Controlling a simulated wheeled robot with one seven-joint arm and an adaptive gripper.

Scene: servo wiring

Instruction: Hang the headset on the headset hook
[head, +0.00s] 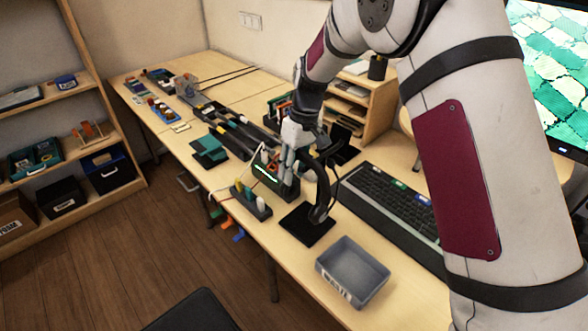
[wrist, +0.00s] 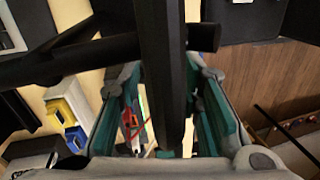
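The black headset (head: 323,178) is at my gripper (head: 296,150) in the head view, its band up and one ear cup low over a flat black pad (head: 300,228). I cannot tell whether that cup touches the pad. In the wrist view the dark band (wrist: 163,70) runs between the teal fingers of my gripper (wrist: 165,85). The fingertips lie close on both sides of it, so my gripper looks shut on it. I cannot make out the headset hook for certain.
A grey bin (head: 352,272) and a black keyboard (head: 390,205) are near the pad. A block with coloured plugs (head: 251,201) stands at the table's front edge, with coloured tabs (head: 238,235) hanging below. A wooden organiser (head: 352,100) stands behind my gripper.

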